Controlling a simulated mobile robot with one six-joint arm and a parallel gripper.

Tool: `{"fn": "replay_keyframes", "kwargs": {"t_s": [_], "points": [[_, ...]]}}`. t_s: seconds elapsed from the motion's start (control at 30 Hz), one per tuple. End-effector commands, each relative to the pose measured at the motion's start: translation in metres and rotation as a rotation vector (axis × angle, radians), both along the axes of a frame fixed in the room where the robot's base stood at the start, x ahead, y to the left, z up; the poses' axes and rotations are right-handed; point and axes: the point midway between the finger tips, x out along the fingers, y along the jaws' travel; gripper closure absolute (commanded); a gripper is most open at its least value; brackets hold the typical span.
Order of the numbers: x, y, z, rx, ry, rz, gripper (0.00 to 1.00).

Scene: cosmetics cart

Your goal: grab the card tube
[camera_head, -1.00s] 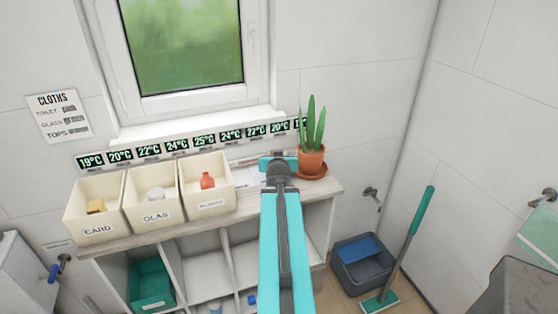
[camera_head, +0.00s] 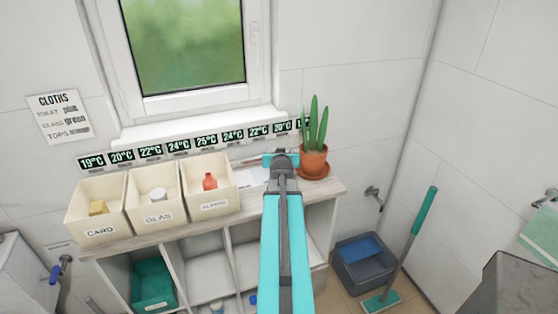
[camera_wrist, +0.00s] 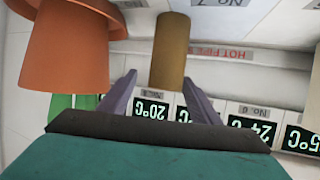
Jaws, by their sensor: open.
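The card tube (camera_wrist: 169,50) is a plain brown cylinder in the wrist view. It shows at the top middle, ahead of the gap between my fingers, with its near end around the level of the fingertips. My gripper (camera_wrist: 160,80) is open, with one grey finger on each side of that gap and nothing held. In the head view my gripper (camera_head: 281,158) is over the right part of the shelf top, just left of the plant pot. I cannot make out the tube there; my arm covers that spot.
The terracotta plant pot (camera_head: 313,160) stands close on the right; it also shows large in the wrist view (camera_wrist: 66,45). Bins labelled CARD (camera_head: 99,231), GLAS (camera_head: 158,218) and a third bin (camera_head: 213,205) stand left on the shelf. The wall with temperature labels (camera_head: 206,142) is close behind.

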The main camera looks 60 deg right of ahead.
Motion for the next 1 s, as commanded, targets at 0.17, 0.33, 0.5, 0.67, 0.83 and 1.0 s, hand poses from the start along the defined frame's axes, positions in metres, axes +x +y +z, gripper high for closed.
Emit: {"fn": "replay_keyframes", "kwargs": {"t_s": [0.17, 0.33, 0.5, 0.67, 0.83, 1.0], "points": [[0.0053, 0.0048, 0.0001, 0.000, 0.000, 0.009, 0.43], [0.0082, 0.0074, 0.0002, 0.000, 0.000, 0.013, 0.43], [0.0097, 0.0088, 0.0002, 0.000, -0.001, 0.015, 0.51], [0.0102, 0.0092, 0.0002, 0.000, 0.000, 0.016, 0.78], [0.0106, 0.0094, 0.0003, 0.000, 0.000, 0.016, 0.85], [0.0109, 0.0095, 0.0005, 0.000, 0.000, 0.016, 0.86]]}}
